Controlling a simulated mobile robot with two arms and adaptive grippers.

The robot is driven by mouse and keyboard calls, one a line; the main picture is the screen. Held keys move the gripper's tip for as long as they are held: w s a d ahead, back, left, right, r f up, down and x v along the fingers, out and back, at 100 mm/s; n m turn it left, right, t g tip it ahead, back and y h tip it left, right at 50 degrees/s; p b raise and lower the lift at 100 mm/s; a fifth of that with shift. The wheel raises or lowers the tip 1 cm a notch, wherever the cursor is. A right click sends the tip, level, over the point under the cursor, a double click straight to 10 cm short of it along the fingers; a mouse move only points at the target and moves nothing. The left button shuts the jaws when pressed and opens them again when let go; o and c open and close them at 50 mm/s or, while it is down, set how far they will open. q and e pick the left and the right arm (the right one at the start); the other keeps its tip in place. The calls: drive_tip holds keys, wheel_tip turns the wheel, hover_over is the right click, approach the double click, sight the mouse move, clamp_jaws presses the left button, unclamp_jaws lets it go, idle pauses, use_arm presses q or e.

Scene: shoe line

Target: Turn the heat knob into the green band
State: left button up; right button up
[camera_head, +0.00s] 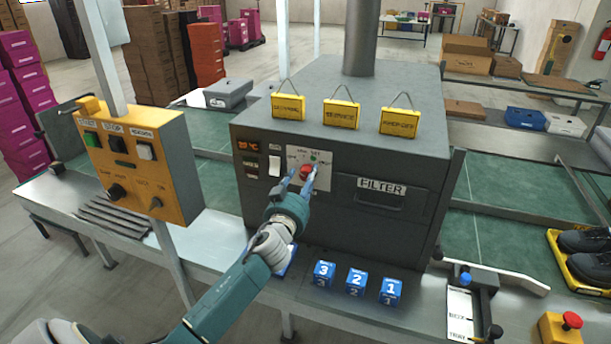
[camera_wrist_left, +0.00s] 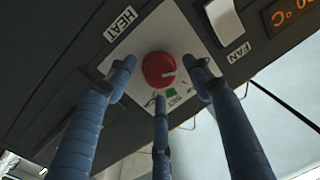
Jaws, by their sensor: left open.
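The heat knob (camera_head: 306,172) is red and sits on a pale plate (camera_head: 323,183) on the front of the dark oven box. In the left wrist view the red knob (camera_wrist_left: 158,69) has a white pointer line on its right side. A small green band (camera_wrist_left: 171,93) shows on the plate by the knob's edge. My left gripper (camera_head: 303,178) is in front of the knob. Its blue fingers (camera_wrist_left: 160,85) are spread around the knob, apart from it. The HEAT label (camera_wrist_left: 120,23) is beside the plate. My right gripper is not in view.
The dark oven box (camera_head: 250,200) has a FILTER drawer (camera_head: 380,195) and yellow tags (camera_head: 341,113) on top. A yellow button panel (camera_head: 135,155) stands at left. Blue numbered blocks (camera_head: 356,281) sit on the ledge below. A red button (camera_head: 572,320) is at lower right.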

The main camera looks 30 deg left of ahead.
use_arm(q)
drive_tip(key=shift+w+a, duration=0.15)
drive_tip(key=shift+w, duration=0.4)
drive_tip(key=c, duration=1.1)
drive_tip(key=shift+c, duration=0.2)
